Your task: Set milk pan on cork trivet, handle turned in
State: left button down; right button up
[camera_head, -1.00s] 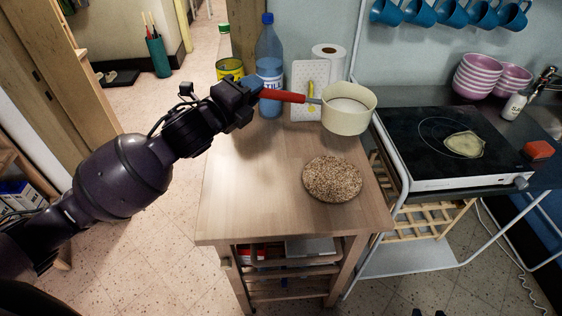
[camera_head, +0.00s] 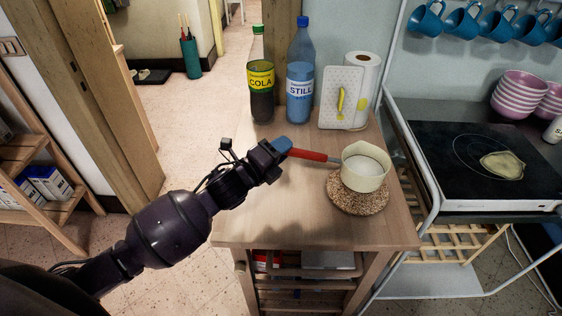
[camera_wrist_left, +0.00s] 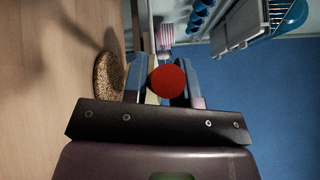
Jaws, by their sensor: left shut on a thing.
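The cream milk pan (camera_head: 364,168) has a red handle (camera_head: 308,155) that points left, toward my arm. My left gripper (camera_head: 283,146) is shut on the end of this handle. The pan is over the back part of the round cork trivet (camera_head: 357,201) on the wooden table. I cannot tell whether the pan touches the trivet. In the left wrist view the red handle end (camera_wrist_left: 167,81) sits between the blue fingers, and the trivet (camera_wrist_left: 108,80) is to the left. My right gripper is out of view.
A cola bottle (camera_head: 262,92), a blue water bottle (camera_head: 300,80), a white dotted board (camera_head: 341,97) and a paper roll (camera_head: 366,75) stand at the table's back. A black hob (camera_head: 470,160) is to the right. The table's front left is clear.

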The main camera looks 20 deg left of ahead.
pick_arm(q)
jog(key=shift+f+b, duration=0.3)
jog(key=shift+f, duration=1.7)
jog(key=c, duration=0.9)
grip_release()
jog(key=shift+f, duration=0.1)
jog(key=v, duration=1.2)
